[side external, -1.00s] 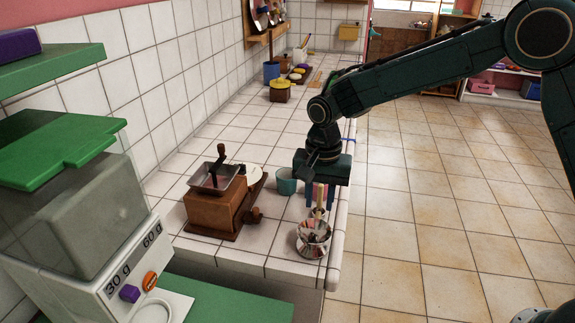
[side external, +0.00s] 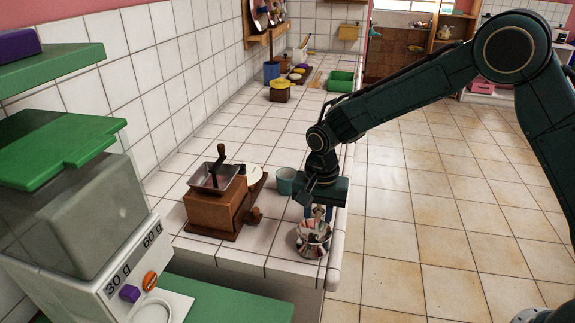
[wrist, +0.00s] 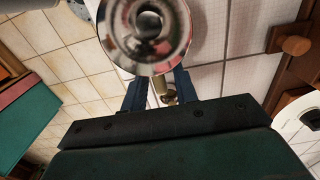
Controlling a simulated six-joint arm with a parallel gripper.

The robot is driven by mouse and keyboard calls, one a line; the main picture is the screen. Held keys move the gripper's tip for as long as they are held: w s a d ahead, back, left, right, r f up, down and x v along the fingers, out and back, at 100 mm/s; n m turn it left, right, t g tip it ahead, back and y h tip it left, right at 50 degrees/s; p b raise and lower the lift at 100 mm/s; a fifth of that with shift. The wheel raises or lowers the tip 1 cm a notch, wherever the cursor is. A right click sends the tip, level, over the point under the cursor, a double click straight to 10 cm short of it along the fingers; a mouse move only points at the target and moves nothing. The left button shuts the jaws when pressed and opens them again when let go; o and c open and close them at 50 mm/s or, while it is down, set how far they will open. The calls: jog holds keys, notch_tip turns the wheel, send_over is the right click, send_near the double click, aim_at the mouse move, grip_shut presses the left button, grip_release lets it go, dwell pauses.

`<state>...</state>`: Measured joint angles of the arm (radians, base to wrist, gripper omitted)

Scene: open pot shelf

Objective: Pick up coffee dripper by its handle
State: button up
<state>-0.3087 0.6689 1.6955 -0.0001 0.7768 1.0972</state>
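The coffee dripper (side external: 313,240), a shiny metal cone, stands upright near the front right corner of the tiled counter. In the wrist view the round dripper (wrist: 147,25) fills the top middle, and its light handle (wrist: 160,88) points toward my gripper. My gripper (wrist: 161,86) has two blue fingers, one on each side of the handle, with small gaps seeming to show beside it. In the side view my gripper (side external: 318,212) is low over the counter, right behind the dripper. The fingers partly hide the handle there.
A wooden coffee grinder (side external: 217,208) stands left of the dripper. A teal cup (side external: 287,180) is close behind, left of my gripper. The counter's right edge (side external: 340,235) is near. A scale-like machine (side external: 110,260) fills the front left. Clear tiles lie farther back.

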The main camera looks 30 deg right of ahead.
grip_shut()
jog(key=shift+r, duration=0.2)
jog(key=shift+r, duration=1.6)
